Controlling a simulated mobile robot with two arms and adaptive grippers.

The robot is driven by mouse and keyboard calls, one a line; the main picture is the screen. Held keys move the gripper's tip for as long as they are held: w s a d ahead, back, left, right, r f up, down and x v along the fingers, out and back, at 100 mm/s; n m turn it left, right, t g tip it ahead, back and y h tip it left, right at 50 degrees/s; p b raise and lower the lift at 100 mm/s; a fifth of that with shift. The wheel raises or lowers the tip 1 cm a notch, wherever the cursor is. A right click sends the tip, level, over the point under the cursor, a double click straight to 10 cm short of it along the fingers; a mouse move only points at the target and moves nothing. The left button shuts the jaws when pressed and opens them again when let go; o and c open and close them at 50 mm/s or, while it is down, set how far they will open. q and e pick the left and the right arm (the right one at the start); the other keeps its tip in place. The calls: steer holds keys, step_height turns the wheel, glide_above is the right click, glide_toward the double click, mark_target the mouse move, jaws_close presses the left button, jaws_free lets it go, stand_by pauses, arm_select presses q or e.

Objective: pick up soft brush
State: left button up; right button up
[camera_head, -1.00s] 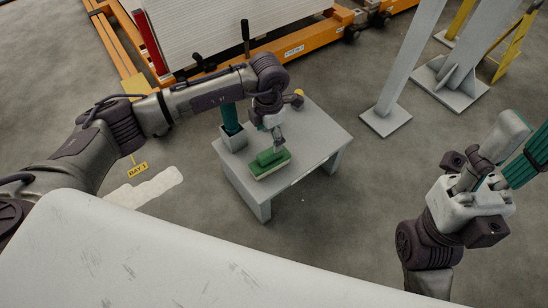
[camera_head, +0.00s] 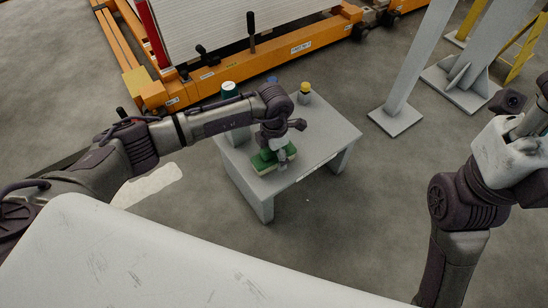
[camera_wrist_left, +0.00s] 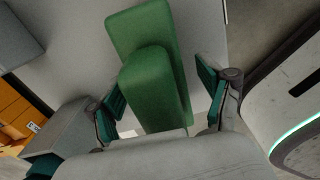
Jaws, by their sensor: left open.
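The soft brush (camera_head: 262,162), a green block with a raised green grip and a pale underside, lies on the small grey table (camera_head: 325,125). My left gripper (camera_head: 281,163) is low over the brush and open. In the left wrist view the brush (camera_wrist_left: 155,75) stands between the two teal-padded fingers of the left gripper (camera_wrist_left: 162,92), with a gap on each side. The gripper body hides the brush's near end there. My right gripper (camera_head: 535,130) is at the right edge, away from the table, with its fingertips cut off.
An orange frame (camera_head: 290,55) with white panels is behind. A grey post (camera_head: 410,80) stands to the right.

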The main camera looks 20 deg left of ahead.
arm_select(q)
steer(key=c, duration=1.3)
steer(key=shift+o, duration=0.2)
steer(key=shift+r, duration=0.1)
